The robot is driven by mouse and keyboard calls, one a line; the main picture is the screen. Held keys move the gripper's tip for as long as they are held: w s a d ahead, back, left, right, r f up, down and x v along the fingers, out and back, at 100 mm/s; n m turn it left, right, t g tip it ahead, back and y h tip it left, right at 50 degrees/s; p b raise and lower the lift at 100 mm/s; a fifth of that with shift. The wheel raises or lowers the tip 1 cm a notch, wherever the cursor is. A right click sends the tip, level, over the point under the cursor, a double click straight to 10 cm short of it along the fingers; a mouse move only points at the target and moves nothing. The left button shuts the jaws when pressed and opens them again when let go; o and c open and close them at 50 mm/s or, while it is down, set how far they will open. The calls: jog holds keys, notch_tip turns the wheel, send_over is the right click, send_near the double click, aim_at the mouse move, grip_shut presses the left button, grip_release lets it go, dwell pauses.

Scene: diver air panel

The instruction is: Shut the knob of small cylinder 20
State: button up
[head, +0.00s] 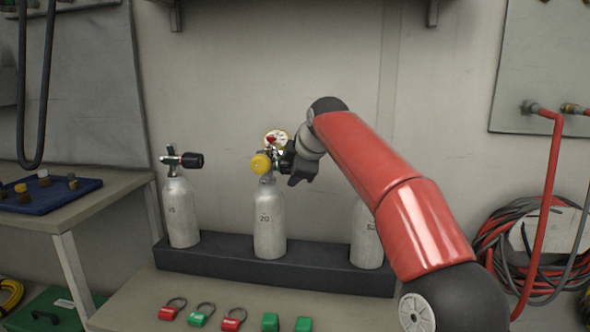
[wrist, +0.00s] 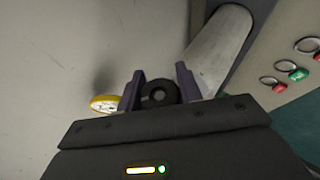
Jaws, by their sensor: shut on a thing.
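My gripper (head: 290,165) reaches in from the right at the valve. In the wrist view its two fingers (wrist: 160,90) stand on either side of the round black knob (wrist: 159,91) and are shut on it. The cylinder's pale body (wrist: 220,50) runs away behind the knob. The gripper hides most of the knob in the head view.
Another cylinder (head: 181,212) with a black knob stands left in the rack (head: 220,262). A third (head: 367,235) at right is partly behind my arm. Several red and green tags (head: 233,318) lie on the bench in front. A wall is close behind.

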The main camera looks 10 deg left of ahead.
jog(key=shift+s+f+g, duration=0.1)
jog(key=shift+f+g, duration=0.05)
jog(key=shift+g, duration=0.35)
dwell(0.3)
jog(key=o, duration=1)
jog(key=shift+v, duration=3.9)
